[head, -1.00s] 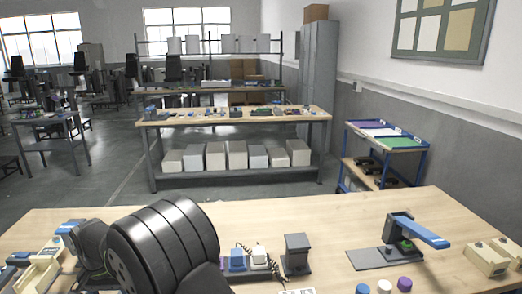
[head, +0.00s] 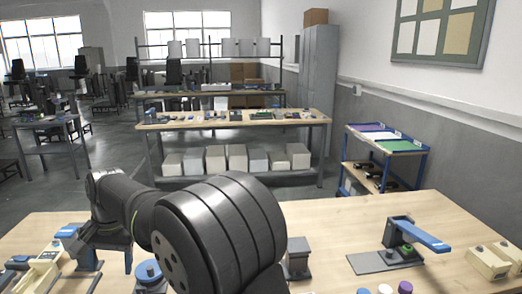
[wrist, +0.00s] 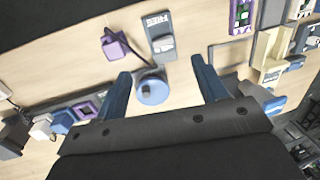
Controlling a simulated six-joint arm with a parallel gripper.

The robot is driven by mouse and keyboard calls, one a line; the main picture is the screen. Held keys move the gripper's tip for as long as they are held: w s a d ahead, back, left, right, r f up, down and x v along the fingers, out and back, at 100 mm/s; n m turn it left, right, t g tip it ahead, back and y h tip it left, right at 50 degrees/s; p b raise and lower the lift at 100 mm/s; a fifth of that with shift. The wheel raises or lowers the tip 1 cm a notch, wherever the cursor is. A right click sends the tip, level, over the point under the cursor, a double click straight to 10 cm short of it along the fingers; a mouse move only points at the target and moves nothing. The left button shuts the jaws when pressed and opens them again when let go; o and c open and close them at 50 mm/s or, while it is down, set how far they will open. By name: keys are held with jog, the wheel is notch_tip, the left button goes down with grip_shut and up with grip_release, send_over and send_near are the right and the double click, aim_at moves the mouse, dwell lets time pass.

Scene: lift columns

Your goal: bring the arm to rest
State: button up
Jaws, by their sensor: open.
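My gripper (head: 108,262) is at the left of the workbench (head: 340,218) in the head view, pointing down over the bench. My dark arm reaches to it from the lower middle. In the wrist view my gripper (wrist: 162,84) shows two blue fingers spread well apart, with nothing held. A round blue-topped piece with a dark knob (wrist: 152,89) lies below, seen between the fingers; its height relative to them is unclear. The blue-topped piece also shows in the head view (head: 148,271), just right of the gripper.
A grey stand with a blue lever (head: 418,236), a grey post block (head: 298,258), a beige box (head: 489,262) and small round caps stand on the right. Cream trays (head: 40,268) lie on the left. The bench's middle right is fairly clear. A blue cart (head: 386,150) stands behind.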

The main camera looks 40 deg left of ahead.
jog(key=w+d+f+y, duration=0.1)
jog(key=w+d+f+g+y, duration=0.1)
jog(key=shift+w+d+f+g, duration=0.15)
jog(key=shift+d+f+g, duration=0.05)
jog(key=shift+f+g, duration=0.1)
dwell(0.4)
dwell(2.5)
jog(key=s+a+f+t+h, duration=0.1)
jog(key=s+a+t+h, duration=0.2)
jog(key=s+a, duration=0.1)
jog(key=shift+s+a+f, duration=0.2)
jog(key=shift+s+a, duration=0.15)
jog(key=shift+a, duration=0.05)
dwell(0.8)
